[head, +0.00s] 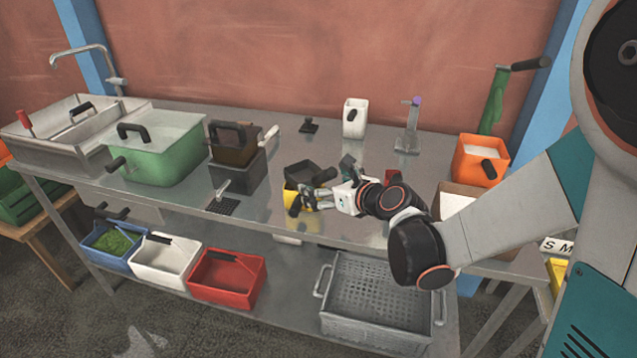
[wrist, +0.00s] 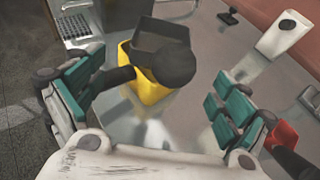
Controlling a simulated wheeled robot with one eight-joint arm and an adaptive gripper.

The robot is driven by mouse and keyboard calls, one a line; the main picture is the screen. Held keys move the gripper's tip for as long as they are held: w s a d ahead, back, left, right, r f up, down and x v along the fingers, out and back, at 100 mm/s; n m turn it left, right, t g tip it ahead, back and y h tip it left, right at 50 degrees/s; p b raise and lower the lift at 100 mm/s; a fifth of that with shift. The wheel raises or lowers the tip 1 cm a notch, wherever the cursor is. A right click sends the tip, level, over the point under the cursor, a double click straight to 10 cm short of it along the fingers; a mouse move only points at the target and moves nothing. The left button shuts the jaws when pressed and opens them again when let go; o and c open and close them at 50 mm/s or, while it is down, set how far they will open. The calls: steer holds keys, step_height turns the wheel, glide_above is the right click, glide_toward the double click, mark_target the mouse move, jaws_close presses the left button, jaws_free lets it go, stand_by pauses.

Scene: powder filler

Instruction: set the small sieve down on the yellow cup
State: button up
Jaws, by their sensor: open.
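The small sieve, a dark grey box (head: 303,173), sits over the yellow cup (head: 310,197) on the metal table. In the wrist view the sieve (wrist: 160,38) appears to rest on the top of the yellow cup (wrist: 150,90); its rounded black handle end points toward me. Another black handle sticks out to the left of the cup. My gripper (head: 322,193) is open beside the cup. In the wrist view my gripper (wrist: 155,102) has its teal-padded fingers spread wide to either side, touching neither thing. Whether the sieve sits fully level is hard to tell.
A dark brown box (head: 232,143) and a green pot (head: 160,150) stand to the left. A white container (head: 355,117) and black stamp (head: 308,125) stand behind; an orange container (head: 482,160) is at right. A small drain grate (head: 222,205) lies left of the cup.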

steer(key=s+d+r+n+g+h, duration=0.1)
steer(key=s+d+n, duration=0.3)
steer(key=s+n, duration=0.5)
steer(key=s+d+r+n+g+h, duration=0.2)
steer(key=s+d+n, duration=0.3)
steer(key=s+n, duration=0.4)
steer(key=s+d+r+n+g+h, duration=0.1)
steer(key=s+d+n+h, duration=0.3)
steer(key=s+n, duration=0.4)
steer(key=n, duration=0.3)
steer(key=shift+s+d+r+n+g, duration=0.15)
steer(key=shift+s+r+n+g, duration=0.15)
steer(key=shift+s+n, duration=0.1)
